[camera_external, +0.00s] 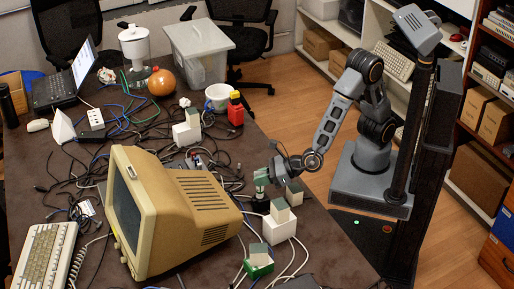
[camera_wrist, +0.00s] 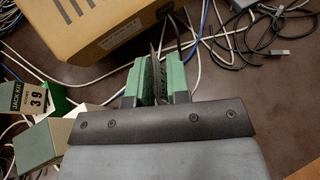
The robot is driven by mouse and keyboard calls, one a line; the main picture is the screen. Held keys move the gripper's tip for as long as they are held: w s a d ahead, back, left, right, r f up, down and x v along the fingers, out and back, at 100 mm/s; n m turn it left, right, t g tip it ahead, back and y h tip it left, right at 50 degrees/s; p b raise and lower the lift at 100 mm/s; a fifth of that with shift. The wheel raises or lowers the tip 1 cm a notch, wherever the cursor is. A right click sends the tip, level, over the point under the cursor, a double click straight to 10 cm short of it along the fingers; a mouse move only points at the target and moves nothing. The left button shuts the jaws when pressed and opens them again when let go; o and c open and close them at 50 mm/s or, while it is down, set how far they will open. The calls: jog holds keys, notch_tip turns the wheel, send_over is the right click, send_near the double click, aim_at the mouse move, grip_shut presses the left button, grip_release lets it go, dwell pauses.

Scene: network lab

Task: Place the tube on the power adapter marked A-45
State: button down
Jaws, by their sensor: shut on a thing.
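My gripper (camera_external: 262,180) is low over the table, just right of the old monitor. In the wrist view its two green finger pads (camera_wrist: 156,84) are shut on a narrow dark thing (camera_wrist: 155,66), mostly hidden between them. I cannot tell from its shape whether it is the tube. I can read no A-45 mark, so I cannot tell which thing is the power adapter.
The beige monitor (camera_external: 196,207) stands close left of my gripper. A block reading "JACK KIT 39" (camera_wrist: 32,97) is at the left in the wrist view. A green-based block (camera_external: 259,260) stands at the front. Loose cables (camera_wrist: 262,38) cover much of the table.

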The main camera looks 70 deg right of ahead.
jog(key=shift+f, duration=0.2)
jog(key=c, duration=1.1)
grip_release()
jog(key=shift+r, duration=0.15)
